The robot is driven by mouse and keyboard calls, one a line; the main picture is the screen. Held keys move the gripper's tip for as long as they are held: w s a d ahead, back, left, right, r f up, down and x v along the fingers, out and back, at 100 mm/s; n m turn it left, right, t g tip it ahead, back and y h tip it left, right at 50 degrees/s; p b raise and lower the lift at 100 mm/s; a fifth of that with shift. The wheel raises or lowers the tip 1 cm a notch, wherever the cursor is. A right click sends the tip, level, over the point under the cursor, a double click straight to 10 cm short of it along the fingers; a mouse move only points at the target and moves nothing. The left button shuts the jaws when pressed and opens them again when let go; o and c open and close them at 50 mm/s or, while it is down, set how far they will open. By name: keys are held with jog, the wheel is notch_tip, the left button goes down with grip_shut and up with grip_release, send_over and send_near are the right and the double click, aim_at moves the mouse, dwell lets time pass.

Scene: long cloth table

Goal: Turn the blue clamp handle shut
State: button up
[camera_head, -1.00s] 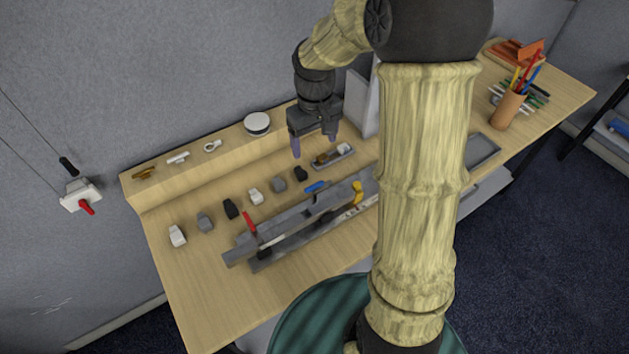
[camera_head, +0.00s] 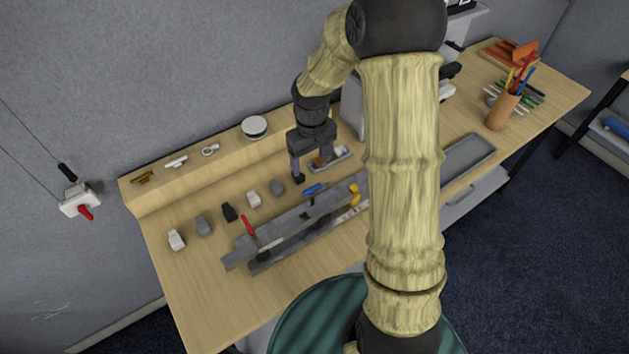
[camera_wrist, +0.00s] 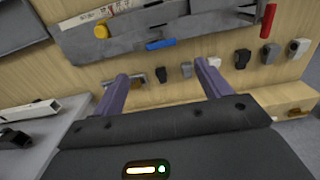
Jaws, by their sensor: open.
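The blue clamp handle (camera_head: 312,189) sits on a long grey rail (camera_head: 232,259) on the table, between a red handle (camera_head: 248,226) and a yellow handle (camera_head: 354,192). In the wrist view the blue handle (camera_wrist: 160,44) lies across near the rail's edge, beyond my fingertips. My gripper (camera_head: 311,168) points down just behind the blue handle, apart from it. In the wrist view my gripper (camera_wrist: 161,70) is open, with its two purple fingers wide apart and nothing held. The fingers sit either side of the blue handle's line.
Several small grey, black and white blocks (camera_head: 229,211) stand in a row behind the rail. A small tray (camera_head: 341,156) lies close by my gripper. A raised wooden ledge (camera_head: 229,161) runs along the back. A pencil cup (camera_head: 502,110) stands far right.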

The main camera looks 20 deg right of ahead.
aim_at(313, 187)
notch_tip(313, 187, down, 11)
jog(key=shift+s+a+r+p, duration=0.1)
jog(key=shift+r+p, duration=0.1)
jog(key=shift+p, duration=0.8)
jog(key=c, duration=1)
